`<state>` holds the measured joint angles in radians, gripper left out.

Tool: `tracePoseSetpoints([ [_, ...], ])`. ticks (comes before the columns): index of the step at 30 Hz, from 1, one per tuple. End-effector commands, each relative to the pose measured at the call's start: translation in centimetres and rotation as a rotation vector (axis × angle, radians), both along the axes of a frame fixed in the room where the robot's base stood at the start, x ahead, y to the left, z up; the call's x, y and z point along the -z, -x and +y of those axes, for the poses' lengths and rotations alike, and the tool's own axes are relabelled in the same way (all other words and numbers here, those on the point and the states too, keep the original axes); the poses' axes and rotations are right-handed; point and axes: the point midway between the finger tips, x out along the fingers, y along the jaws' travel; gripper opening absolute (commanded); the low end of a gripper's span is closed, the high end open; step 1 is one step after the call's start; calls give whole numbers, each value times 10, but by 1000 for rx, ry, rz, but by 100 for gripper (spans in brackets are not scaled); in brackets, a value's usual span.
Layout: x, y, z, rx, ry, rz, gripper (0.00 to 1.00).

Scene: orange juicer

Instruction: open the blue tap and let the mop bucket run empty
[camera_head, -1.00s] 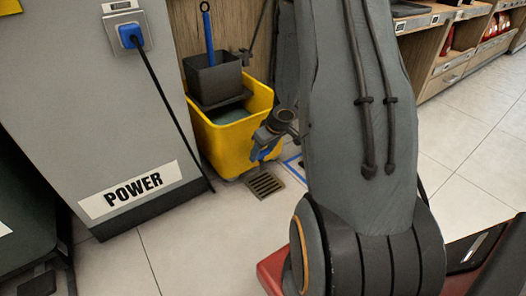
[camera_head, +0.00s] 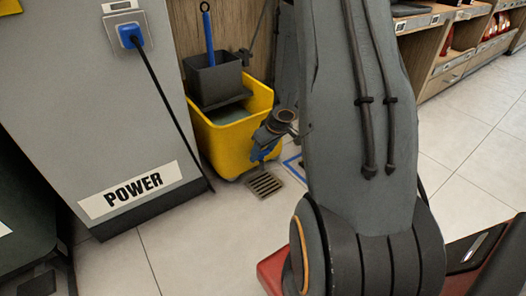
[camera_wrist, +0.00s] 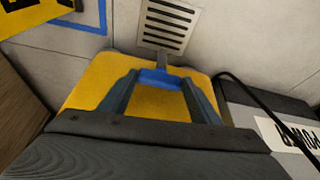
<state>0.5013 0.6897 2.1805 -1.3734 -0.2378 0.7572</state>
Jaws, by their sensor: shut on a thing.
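The yellow mop bucket (camera_head: 224,143) stands on the floor beside the grey cabinet, with greenish water (camera_head: 230,114) showing inside. My gripper (camera_head: 262,154) is low at the bucket's right front side. In the wrist view, my gripper (camera_wrist: 160,80) has its two fingers shut on the blue tap (camera_wrist: 160,79), which sits across between the fingertips. The tap's spout points toward the floor drain (camera_wrist: 165,24). The drain (camera_head: 265,184) also shows in the head view, just in front of the bucket. I cannot make out any water flowing.
A dark wringer (camera_head: 213,78) with a blue-handled mop (camera_head: 208,35) sits on the bucket. The grey cabinet marked POWER (camera_head: 90,120) is close on the left, with a black cable (camera_head: 168,110) hanging down. Shelves (camera_head: 460,50) stand at the back right. Tiled floor is clear in front.

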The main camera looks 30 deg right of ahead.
Motion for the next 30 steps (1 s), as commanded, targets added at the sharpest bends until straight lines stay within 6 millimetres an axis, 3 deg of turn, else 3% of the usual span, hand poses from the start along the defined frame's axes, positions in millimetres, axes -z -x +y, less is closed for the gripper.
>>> tracePoseSetpoints([
  [4,0,0,0,0,0,1,35],
  [5,0,0,0,0,0,1,62],
  [7,0,0,0,0,0,0,74],
  [20,-3,1,0,0,0,0,75],
  [30,-30,12,-2,0,0,0,75],
])
